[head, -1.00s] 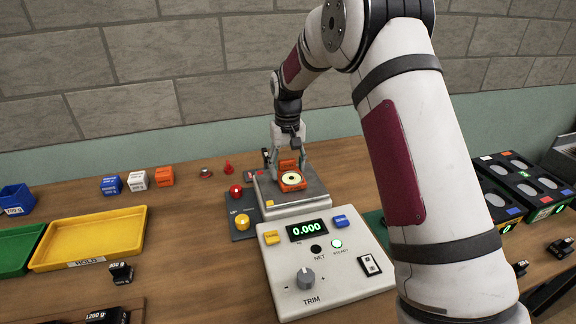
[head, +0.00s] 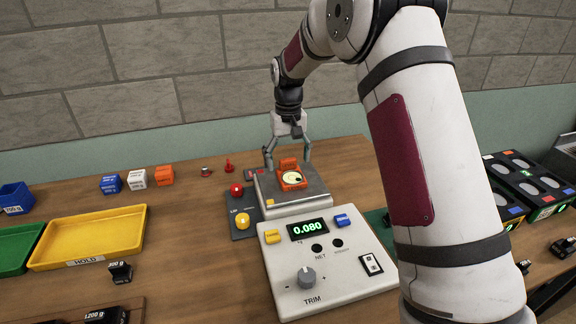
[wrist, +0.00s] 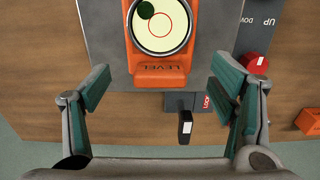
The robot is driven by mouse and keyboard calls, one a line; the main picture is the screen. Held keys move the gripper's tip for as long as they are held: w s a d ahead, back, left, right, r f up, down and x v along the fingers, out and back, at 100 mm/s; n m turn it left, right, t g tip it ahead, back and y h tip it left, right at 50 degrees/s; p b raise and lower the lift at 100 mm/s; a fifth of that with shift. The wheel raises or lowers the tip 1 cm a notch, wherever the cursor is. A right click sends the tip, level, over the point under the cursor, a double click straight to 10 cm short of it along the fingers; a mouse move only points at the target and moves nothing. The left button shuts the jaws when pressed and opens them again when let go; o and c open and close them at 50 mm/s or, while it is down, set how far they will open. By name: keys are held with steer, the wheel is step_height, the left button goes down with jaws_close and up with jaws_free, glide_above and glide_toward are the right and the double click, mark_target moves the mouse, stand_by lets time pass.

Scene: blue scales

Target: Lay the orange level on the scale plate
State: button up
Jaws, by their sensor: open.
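The orange level (head: 291,180) rests on the grey scale plate (head: 318,188), its round bubble dial facing up. In the wrist view the level (wrist: 160,76) shows its dial with a dark green bubble near the upper left rim, outside the red circle. The plate's bare surface also shows in the wrist view (wrist: 105,50). My gripper (head: 288,160) is open and empty above and behind the level. In the wrist view its spread fingers (wrist: 160,88) stand on either side of the level, apart from it. The scale display (head: 308,229) reads 0.080.
The scale's console (head: 340,275) has a trim knob, yellow and blue buttons and a switch. A yellow tray (head: 90,238) lies at left, with blue, white and orange cubes (head: 137,180) behind it. A black case (head: 520,180) stands at right.

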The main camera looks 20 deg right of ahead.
mark_target(288, 160)
step_height(288, 160, up, 9)
steer(key=shift+f+b, duration=0.1)
steer(key=shift+b, duration=0.55)
steer(key=s+r+t, duration=0.1)
steer(key=s+r, duration=0.4)
steer(key=s, duration=0.4)
steer(key=s+r+t, duration=0.1)
steer(key=s+r, duration=0.5)
steer(key=s, duration=0.3)
steer(key=s+f+t, duration=0.1)
steer(key=s+f, duration=0.1)
steer(key=s, duration=0.7)
steer(key=s+f+t, duration=0.1)
steer(key=s+f, duration=0.2)
steer(key=s, duration=0.7)
steer(key=shift+d+t, duration=0.15)
steer(key=shift+t, duration=0.25)
